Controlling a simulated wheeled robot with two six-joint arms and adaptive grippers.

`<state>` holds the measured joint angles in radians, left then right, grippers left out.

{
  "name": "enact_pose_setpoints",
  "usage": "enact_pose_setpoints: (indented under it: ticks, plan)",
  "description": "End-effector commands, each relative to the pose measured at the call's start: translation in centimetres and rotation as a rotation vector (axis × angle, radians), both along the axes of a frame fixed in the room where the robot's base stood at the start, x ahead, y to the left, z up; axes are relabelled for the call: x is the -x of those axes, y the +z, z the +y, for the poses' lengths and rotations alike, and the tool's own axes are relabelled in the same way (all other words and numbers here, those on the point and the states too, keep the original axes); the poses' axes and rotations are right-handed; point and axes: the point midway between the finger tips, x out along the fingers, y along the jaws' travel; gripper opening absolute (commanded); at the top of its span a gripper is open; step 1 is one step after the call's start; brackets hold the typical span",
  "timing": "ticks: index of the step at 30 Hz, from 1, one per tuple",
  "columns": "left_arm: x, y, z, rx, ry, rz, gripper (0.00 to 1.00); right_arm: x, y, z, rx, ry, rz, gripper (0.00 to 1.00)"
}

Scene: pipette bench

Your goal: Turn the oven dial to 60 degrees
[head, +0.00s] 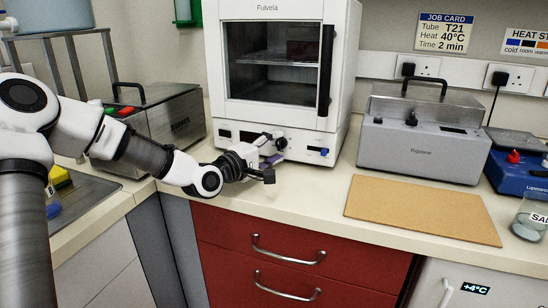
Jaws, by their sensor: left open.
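The white oven (287,113) stands at the back of the bench, its glass door (275,62) closed. Its lower front panel (303,146) carries small dark controls and a small blue part (323,152) at the right. My left gripper (272,159) is open in front of the middle of this panel, just above the bench top. It covers part of the panel, so I cannot make out the dial or its setting. I cannot tell whether a finger touches the panel. My right gripper is out of view.
A grey water bath (425,145) and a tan board (420,208) are to the right. A steel unit (165,125) stands left of the oven. A beaker (530,215) is at the far right. The wall job card (444,33) reads 40°C.

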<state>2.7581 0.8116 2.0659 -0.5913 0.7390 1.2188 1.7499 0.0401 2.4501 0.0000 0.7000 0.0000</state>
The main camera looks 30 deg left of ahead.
Motion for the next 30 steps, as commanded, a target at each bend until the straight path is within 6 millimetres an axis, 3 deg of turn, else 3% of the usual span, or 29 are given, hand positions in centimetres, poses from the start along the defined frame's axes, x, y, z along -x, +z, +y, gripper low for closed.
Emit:
enact_pose_setpoints:
  ticks: [6,7,11,12,22,30]
  plan:
    - [-0.1,0.1,0.0,0.001,0.000,0.000,0.55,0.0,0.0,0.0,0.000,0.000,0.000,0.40]
    - [-0.1,0.1,0.0,0.001,0.000,0.000,0.51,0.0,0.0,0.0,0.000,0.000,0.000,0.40]
    - [-0.1,0.1,0.0,0.001,0.000,0.000,0.05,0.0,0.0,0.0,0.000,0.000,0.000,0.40]
    - [-0.1,0.1,0.0,0.000,0.000,0.000,0.00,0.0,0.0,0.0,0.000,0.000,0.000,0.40]
    - [-0.1,0.2,0.0,-0.015,0.001,0.004,0.00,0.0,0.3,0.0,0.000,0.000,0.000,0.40]
    - [-0.1,0.6,0.0,-0.118,0.000,0.029,0.00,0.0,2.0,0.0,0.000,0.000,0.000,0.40]
